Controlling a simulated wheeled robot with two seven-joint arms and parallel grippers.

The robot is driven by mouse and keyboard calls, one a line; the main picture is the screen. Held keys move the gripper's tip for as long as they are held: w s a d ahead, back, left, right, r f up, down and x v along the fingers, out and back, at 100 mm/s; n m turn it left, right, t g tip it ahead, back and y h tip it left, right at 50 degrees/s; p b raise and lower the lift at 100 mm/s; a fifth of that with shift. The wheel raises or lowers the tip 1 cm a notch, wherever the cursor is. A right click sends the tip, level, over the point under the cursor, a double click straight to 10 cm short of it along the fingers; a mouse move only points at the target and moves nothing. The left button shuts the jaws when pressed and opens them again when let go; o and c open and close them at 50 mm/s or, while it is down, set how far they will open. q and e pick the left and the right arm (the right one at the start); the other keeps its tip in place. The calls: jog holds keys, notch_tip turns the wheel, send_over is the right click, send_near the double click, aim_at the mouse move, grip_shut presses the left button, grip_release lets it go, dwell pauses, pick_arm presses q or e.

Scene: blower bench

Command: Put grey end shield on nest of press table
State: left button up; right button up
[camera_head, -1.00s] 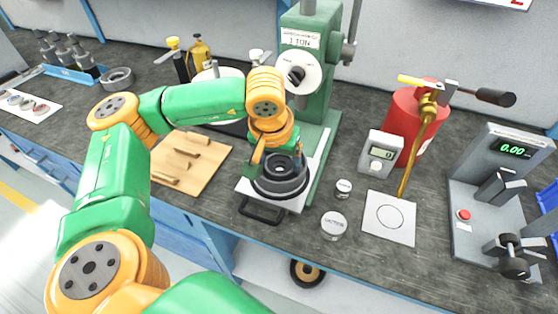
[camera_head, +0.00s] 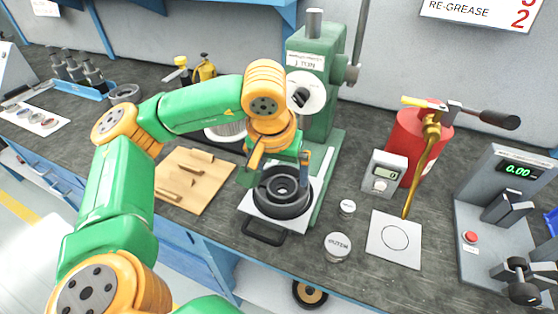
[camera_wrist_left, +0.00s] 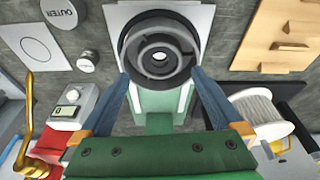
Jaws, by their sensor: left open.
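The grey end shield (camera_head: 282,187), a round stepped part with a central hole, sits flat on the dark round nest (camera_head: 283,210) of the press table (camera_head: 247,204). The table is a pale plate with a black handle at its front. In the left wrist view the shield (camera_wrist_left: 158,55) lies just beyond my fingertips. My left gripper (camera_head: 281,163) is open above and behind the shield, with its blue fingers (camera_wrist_left: 160,80) spread to either side and nothing held between them. My right gripper is not in view.
The green press column (camera_head: 318,115) stands close behind my gripper. A wooden board (camera_head: 194,182) with slots lies to the left. Small round tins, such as the labelled tin (camera_head: 338,246), and a white sheet (camera_head: 394,240) lie to the right. A red cylinder (camera_head: 428,140) stands behind them.

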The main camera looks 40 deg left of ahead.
aim_at(277, 198)
pick_arm(q)
jog(key=v, duration=0.7)
